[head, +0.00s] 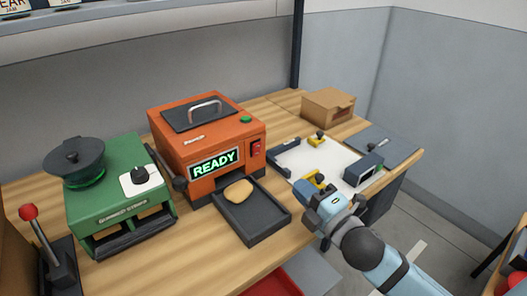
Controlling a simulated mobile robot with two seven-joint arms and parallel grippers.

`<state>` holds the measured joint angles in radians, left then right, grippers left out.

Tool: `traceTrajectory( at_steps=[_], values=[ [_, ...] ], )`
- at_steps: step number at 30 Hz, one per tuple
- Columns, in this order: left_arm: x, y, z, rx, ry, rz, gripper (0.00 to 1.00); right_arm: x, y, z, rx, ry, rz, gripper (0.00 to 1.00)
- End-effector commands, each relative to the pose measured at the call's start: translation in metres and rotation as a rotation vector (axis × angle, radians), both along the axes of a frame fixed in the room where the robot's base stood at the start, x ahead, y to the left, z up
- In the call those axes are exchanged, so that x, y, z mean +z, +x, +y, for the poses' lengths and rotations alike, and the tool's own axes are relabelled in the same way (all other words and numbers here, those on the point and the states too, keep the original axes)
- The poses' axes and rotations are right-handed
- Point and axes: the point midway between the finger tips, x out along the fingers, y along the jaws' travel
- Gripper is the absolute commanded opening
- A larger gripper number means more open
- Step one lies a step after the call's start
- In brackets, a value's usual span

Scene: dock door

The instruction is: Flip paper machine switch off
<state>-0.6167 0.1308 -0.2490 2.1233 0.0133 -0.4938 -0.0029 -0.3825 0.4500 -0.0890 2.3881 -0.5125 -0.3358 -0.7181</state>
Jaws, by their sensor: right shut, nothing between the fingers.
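An orange machine (185,150) stands on the wooden bench, with a lit green READY display (213,163) on its front. A red switch (256,147) is on its front, right of the display; its position is too small to read. A green machine (118,195) with a black knob (139,174) on a white plate stands to its left. I cannot tell from labels which one is the paper machine. My right gripper (314,183) is shut and empty, over the bench to the right of the orange machine's tray, apart from the switch. My left gripper is out of view.
A dark tray (265,228) with a tan lump (238,191) sits before the orange machine. A red-knobbed lever (42,240) is far left. A white board (318,158), a dark boxy device (363,170) and a cardboard box (327,106) are on the right. Bare wood shows front left.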

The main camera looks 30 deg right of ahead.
Motion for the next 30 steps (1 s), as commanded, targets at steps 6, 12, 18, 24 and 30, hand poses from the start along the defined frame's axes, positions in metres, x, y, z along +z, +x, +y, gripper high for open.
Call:
traceTrajectory(
  at_steps=[6, 12, 18, 24, 30],
  values=[
    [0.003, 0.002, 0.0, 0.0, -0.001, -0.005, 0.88, 0.004, 0.023, 0.003, 0.001, -0.002, -0.003, 0.0],
    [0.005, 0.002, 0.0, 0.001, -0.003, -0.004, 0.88, 0.009, 0.059, 0.008, 0.0, -0.001, -0.004, 0.0],
    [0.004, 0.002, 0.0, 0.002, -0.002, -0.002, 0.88, 0.013, 0.095, 0.013, 0.0, 0.0, -0.003, 0.0],
    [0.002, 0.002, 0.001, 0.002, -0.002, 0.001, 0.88, 0.016, 0.123, 0.017, 0.0, 0.0, -0.001, 0.0],
    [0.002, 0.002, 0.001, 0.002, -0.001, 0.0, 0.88, 0.017, 0.135, 0.019, 0.0, 0.001, 0.0, 0.0]
  ],
)
